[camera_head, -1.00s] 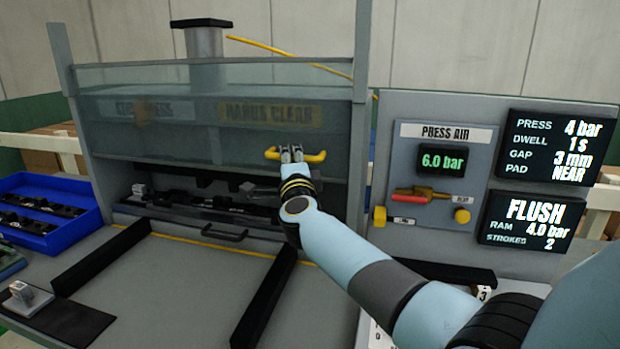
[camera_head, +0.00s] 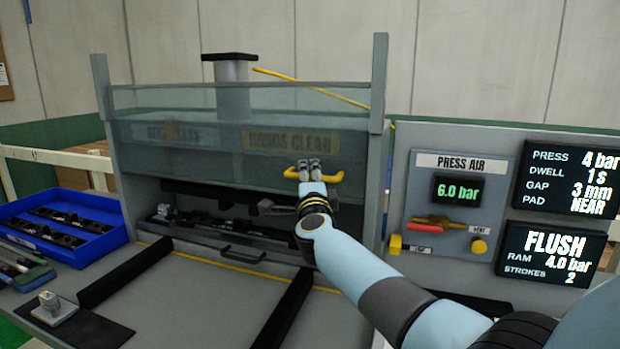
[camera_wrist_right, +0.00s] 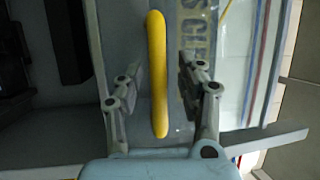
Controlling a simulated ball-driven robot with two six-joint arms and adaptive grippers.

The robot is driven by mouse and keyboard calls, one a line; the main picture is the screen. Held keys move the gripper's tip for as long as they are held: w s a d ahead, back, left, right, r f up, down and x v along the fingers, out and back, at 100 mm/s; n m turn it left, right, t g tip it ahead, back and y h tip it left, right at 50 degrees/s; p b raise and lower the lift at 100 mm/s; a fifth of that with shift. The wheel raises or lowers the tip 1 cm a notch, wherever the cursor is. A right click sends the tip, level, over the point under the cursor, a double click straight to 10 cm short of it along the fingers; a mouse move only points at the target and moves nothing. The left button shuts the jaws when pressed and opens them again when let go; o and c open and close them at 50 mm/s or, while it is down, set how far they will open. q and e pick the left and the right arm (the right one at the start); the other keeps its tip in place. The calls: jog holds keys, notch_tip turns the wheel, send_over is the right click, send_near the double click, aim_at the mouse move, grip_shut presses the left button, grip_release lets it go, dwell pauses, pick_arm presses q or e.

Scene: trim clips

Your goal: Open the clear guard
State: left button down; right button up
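The clear guard (camera_head: 220,150) is a see-through panel across the front of the grey press, with a "HANDS CLEAR" sign showing at its right. Its lower edge hangs above a dark opening at the press bed. The yellow handle (camera_head: 334,177) is on the guard's lower right; it also shows in the right wrist view (camera_wrist_right: 157,75). My right gripper (camera_head: 310,168) is at the handle. In the wrist view its two fingers (camera_wrist_right: 158,88) stand apart on either side of the handle bar, with visible gaps. My left gripper is not in view.
Grey posts (camera_head: 378,85) flank the guard. A control panel (camera_head: 450,150) with displays and a red lever stands at the right. A blue tray (camera_head: 60,225) holds dark parts at the left. Black rails (camera_head: 285,310) border the clear middle of the table.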

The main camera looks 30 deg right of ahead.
jog(key=v, duration=1.2)
jog(key=shift+f, duration=0.15)
